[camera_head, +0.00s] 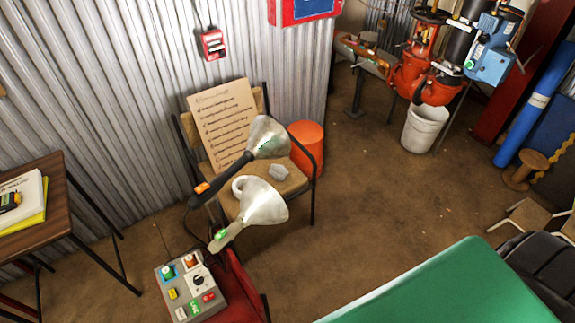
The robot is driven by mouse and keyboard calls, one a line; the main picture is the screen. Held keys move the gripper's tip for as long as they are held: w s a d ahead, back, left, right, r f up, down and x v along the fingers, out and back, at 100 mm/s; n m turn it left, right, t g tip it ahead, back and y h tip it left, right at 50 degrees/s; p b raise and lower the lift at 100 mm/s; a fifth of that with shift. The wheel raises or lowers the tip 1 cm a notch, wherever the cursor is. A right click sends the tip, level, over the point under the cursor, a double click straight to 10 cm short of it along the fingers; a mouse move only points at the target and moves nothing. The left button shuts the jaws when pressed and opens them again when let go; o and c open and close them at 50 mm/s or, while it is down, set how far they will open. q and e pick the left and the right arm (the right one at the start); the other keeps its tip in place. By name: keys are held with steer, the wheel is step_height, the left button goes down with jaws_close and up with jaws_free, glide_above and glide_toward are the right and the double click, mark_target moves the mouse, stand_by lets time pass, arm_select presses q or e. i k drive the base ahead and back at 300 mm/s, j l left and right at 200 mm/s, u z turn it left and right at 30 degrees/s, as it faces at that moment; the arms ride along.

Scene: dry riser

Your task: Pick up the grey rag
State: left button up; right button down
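A small pale grey lump (278,171) lies on the seat of the wooden chair (290,187) against the corrugated wall. It may be the grey rag, but it is too small to tell for sure. Neither of my grippers shows in the head view.
A lettered board (222,125) leans on the chair back. An orange bin (306,148) stands right of the chair. A control box (190,287) is in front. A green surface (445,290) fills the lower right. Open brown floor (360,215) lies between.

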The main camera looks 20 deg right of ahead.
mark_target(279, 172)
steer(key=i+l+u, duration=0.1)
steer(key=l, duration=0.75)
steer(key=i+l, duration=0.1)
steer(key=l, duration=0.7)
steer(key=i+l+u, duration=0.15)
steer(key=l, duration=0.7)
steer(key=k, duration=0.05)
